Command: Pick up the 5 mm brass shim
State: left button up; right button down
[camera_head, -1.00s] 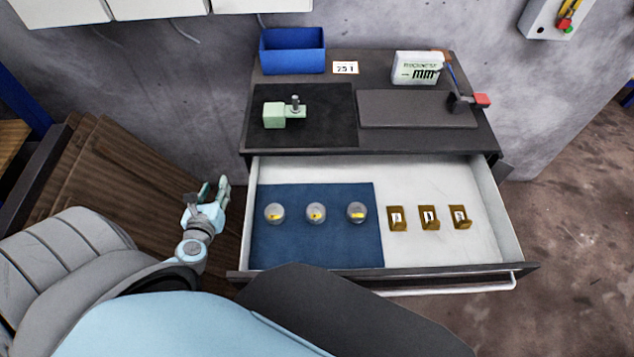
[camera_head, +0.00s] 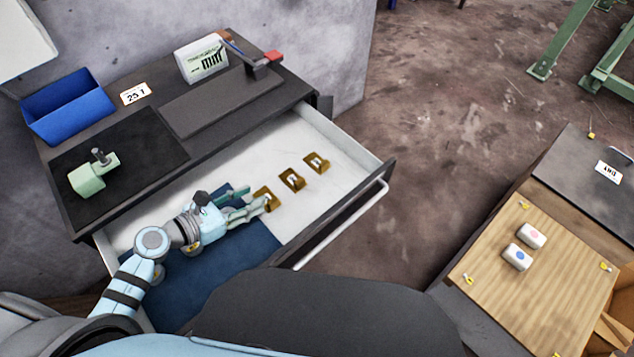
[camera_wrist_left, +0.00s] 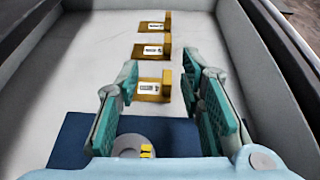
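Three brass shims, L-shaped with white labels, lie in a row in the open drawer. In the head view they are the near one (camera_head: 266,200), the middle one (camera_head: 292,180) and the far one (camera_head: 317,162). The labels are too small to read, so I cannot tell which is 5 mm. My left gripper (camera_head: 252,203) is low over the drawer at the near shim. In the left wrist view the open fingers (camera_wrist_left: 170,82) frame the near shim (camera_wrist_left: 151,91), with the middle (camera_wrist_left: 150,51) and far (camera_wrist_left: 153,28) shims beyond. Whether the fingers touch it is unclear.
The drawer's blue mat (camera_head: 245,253) bears a round grey piece (camera_wrist_left: 138,144) below the gripper. Drawer walls (camera_head: 350,138) enclose the shims. On the cabinet top are a blue bin (camera_head: 70,108) and a green fixture (camera_head: 93,177). A wooden board (camera_head: 550,270) is at right.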

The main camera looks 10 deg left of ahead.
aim_at(299, 180)
pick_arm(q)
jog(key=shift+m+g, duration=0.3)
jog(key=x, duration=1.5)
jog(key=shift+s+d+r+b, duration=0.2)
jog(key=shift+s+d+b, duration=0.05)
jog(key=shift+d+b, duration=0.15)
grip_shut()
